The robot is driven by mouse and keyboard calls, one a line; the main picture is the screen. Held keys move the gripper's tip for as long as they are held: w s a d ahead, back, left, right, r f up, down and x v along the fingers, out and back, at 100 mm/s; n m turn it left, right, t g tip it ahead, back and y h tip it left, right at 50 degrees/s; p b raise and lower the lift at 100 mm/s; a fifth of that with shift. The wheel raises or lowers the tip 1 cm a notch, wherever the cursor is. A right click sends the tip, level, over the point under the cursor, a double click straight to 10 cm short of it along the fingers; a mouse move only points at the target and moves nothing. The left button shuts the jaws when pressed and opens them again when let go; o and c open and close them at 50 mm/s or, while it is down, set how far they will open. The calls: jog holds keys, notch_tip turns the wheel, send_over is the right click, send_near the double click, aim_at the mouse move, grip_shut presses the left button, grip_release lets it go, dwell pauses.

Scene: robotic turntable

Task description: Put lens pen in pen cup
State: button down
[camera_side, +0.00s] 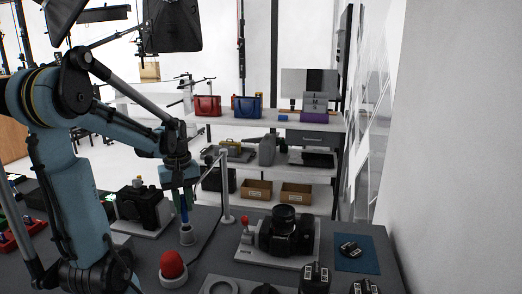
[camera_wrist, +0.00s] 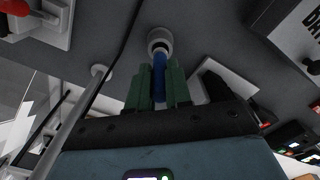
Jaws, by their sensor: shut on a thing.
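My gripper (camera_side: 181,188) points down with its green fingers shut on the blue lens pen (camera_side: 184,208). In the wrist view the pen (camera_wrist: 159,80) shows between the fingers of my gripper (camera_wrist: 160,88), in line with them. The small grey-white pen cup (camera_side: 187,236) stands on the dark table right below. It also shows in the wrist view (camera_wrist: 159,36), ahead of the fingertips. The pen looks upright, and its lower end is at the cup's mouth. I cannot tell how far inside the rim it is.
A red dome button (camera_side: 172,264) sits in front of the cup. A white post (camera_side: 225,190) with an arm stands close on the right. A camera on a white board (camera_side: 284,234) is farther right, another camera (camera_side: 143,206) is at left.

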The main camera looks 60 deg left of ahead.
aim_at(186, 222)
jog(key=shift+f, duration=2.55)
jog(key=c, duration=1)
grip_release()
jog(key=shift+o, duration=0.2)
jog(key=shift+r, duration=6.05)
